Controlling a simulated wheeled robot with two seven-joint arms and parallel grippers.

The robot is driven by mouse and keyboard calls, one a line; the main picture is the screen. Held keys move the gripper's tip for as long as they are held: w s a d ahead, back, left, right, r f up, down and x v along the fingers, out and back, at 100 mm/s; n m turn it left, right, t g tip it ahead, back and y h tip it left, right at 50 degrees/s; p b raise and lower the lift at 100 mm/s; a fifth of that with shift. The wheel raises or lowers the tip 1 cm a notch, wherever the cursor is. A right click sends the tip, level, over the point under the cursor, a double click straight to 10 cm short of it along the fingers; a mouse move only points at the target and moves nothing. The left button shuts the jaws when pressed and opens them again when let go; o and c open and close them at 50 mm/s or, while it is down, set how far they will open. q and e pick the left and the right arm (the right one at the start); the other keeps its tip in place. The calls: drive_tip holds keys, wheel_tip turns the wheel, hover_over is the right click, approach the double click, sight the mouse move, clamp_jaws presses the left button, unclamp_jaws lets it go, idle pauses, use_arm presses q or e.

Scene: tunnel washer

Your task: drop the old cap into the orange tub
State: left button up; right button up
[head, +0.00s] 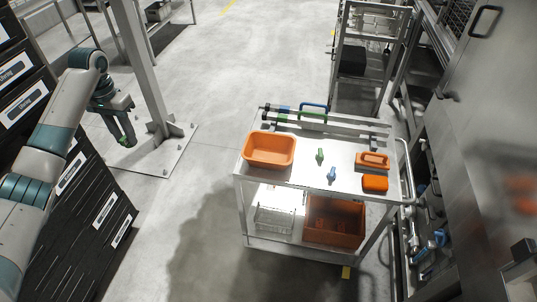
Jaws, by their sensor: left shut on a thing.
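The orange tub (258,162) stands at the left end of the cart's top, open side up. It looks empty. My left gripper (127,138) hangs at the left of the head view, pointing down, away from the cart and well left of the tub. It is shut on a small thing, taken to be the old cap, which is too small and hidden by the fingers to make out. My right gripper is not in view.
The cart's top (300,171) also holds a green piece (320,156), a blue piece (332,175), an orange tray (373,159) and an orange box (375,183). A steel post (142,70) stands beside my left gripper. Open floor lies between post and cart.

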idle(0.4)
use_arm(q)
drive_tip(key=shift+d, duration=0.1)
drive_tip(key=shift+d+b, duration=0.25)
drive_tip(key=shift+b, duration=0.05)
drive_tip(key=s+d+f+b, duration=0.1)
drive_tip(key=s+d+b, duration=0.15)
drive_tip(key=d, duration=0.25)
drive_tip(key=s+d+f+n+b, duration=0.1)
drive_tip(key=d+b, duration=0.2)
drive_tip(key=d, duration=0.1)
drive_tip(key=s+d+f+b, duration=0.1)
drive_tip(key=s+d+b, duration=0.15)
drive_tip(key=d, duration=0.25)
drive_tip(key=s+d+f+b, duration=0.3)
drive_tip(key=s+f, duration=0.1)
drive_tip(key=s, duration=0.4)
drive_tip(key=s+d+f+n+b, duration=0.1)
drive_tip(key=s+d+f+b, duration=0.2)
drive_tip(key=s, duration=0.6)
drive_tip(key=shift+s+d+f+b, duration=0.2)
drive_tip(key=shift+d+f+b, duration=0.15)
drive_tip(key=shift+d+b, duration=0.25)
